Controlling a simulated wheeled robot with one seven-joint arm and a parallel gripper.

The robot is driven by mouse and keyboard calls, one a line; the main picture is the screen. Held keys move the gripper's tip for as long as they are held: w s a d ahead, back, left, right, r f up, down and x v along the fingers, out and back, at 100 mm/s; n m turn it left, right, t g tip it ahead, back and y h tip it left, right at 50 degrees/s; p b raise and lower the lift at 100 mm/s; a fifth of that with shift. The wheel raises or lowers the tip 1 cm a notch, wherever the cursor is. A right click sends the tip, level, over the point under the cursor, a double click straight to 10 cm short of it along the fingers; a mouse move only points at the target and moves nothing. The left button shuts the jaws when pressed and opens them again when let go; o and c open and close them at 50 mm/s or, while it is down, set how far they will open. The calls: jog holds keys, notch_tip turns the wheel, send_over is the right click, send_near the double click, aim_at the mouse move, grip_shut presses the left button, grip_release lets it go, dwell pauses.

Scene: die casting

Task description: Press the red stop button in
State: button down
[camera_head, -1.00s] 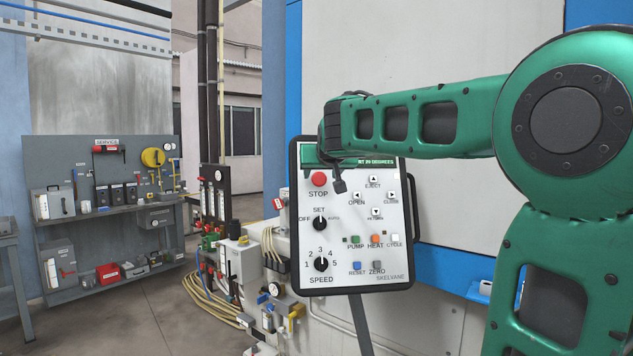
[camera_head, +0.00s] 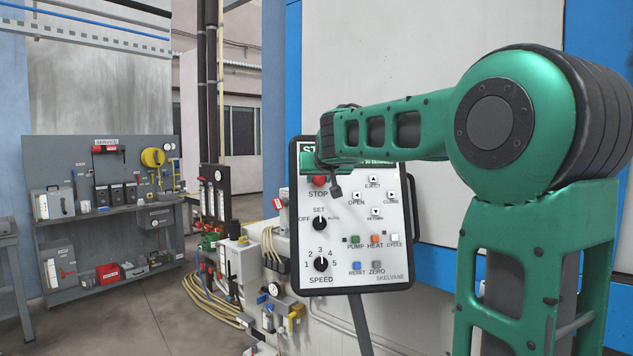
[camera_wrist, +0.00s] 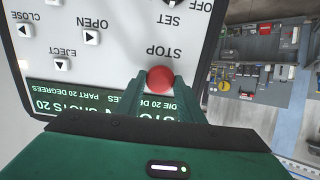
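The red stop button (camera_head: 319,181) sits at the upper left of the white control panel (camera_head: 345,262), above the word STOP. My gripper (camera_head: 316,168) is in front of the panel's top left and covers the button's upper part in the head view. In the wrist view, the panel appears upside down, with the red button (camera_wrist: 160,78) at the tips of my green gripper fingers (camera_wrist: 160,86). The fingers stand apart, with part of the display visible between them. I cannot tell whether they touch the button.
The panel also carries OPEN, CLOSE and EJECT keys, two black knobs (camera_head: 320,263) and small coloured buttons close below. Hoses and valves (camera_head: 235,260) stand left of the panel. A grey tool rack (camera_head: 105,215) is further left, with clear floor before it.

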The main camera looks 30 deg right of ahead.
jog(key=shift+w+d+f, duration=0.1)
jog(key=shift+w, duration=0.25)
jog(key=c, duration=1.2)
grip_release()
jog(key=v, duration=1)
jog(key=shift+s, duration=0.2)
